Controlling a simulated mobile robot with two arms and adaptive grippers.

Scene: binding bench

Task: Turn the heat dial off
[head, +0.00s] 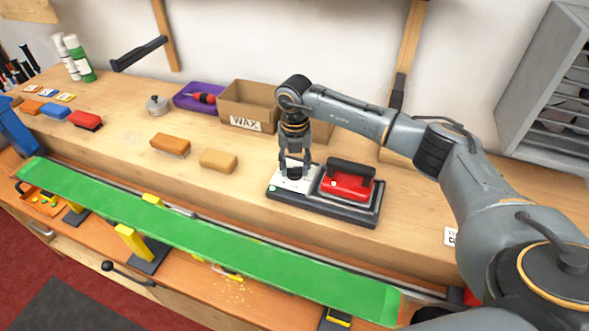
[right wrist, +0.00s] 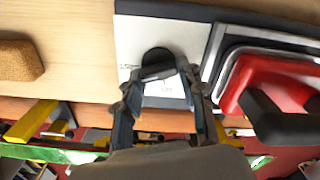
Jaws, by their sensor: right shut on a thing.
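The heat dial (right wrist: 158,58) is a black round knob on a white panel (right wrist: 135,45) of the dark iron station (head: 330,212). In the head view the dial is mostly hidden by my right gripper (head: 296,172), which points down over the panel. In the right wrist view my right gripper (right wrist: 160,95) has its fingers closed around the dial. The dial's pointer mark cannot be made out. A small green light (head: 273,188) shows on the panel's left corner. My left gripper is not in view.
A red iron (head: 345,184) with a black handle rests right beside the panel. A cork block (head: 218,161) and a brush (head: 170,145) lie to the left. A wax box (head: 248,105) stands behind. A long green board (head: 200,238) runs along the bench front.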

